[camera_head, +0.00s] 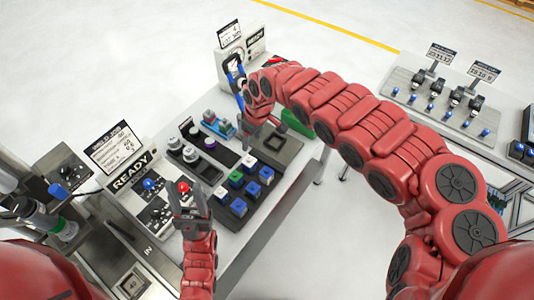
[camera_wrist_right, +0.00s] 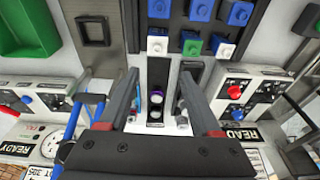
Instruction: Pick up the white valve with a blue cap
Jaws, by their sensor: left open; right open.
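Small block-like pieces with blue, green and white faces stand in a dark rack, including a white-and-blue one (camera_head: 221,192) in the head view. Blue-topped pieces (camera_wrist_right: 223,47) also show in the right wrist view. I cannot tell which piece is the white valve with a blue cap. My left gripper (camera_head: 187,205) is open by a red button.
A READY control box (camera_head: 130,178) with the red button (camera_head: 183,187) stands at the table's left edge. A dark square tray (camera_head: 275,141) and a green bin (camera_head: 297,122) lie right of my right gripper. Another table (camera_head: 450,130) stands at the right.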

